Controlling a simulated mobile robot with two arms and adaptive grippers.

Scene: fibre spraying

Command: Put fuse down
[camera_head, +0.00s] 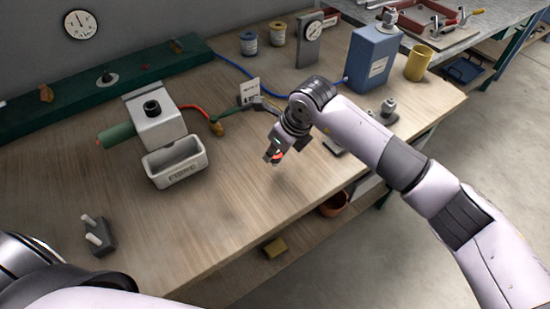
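My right gripper (275,154) hangs over the middle of the wooden bench, fingers pointing down. A small red-orange spot shows at its fingertips. It is too small to tell whether this is a fuse or part of the gripper, or whether the fingers are shut. I cannot make out a fuse for certain elsewhere. A dark block with two white pegs (98,236) sits at the bench's front left, apart from my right gripper. My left arm shows at the bottom left; its gripper is out of the picture.
On the wooden bench (225,215), a white box with a green cylinder (157,117) stands behind a white open tray (176,162). A blue canister (371,60), a yellow cup (419,63) and a grey dial gauge (309,40) stand at the back right. The front middle is clear.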

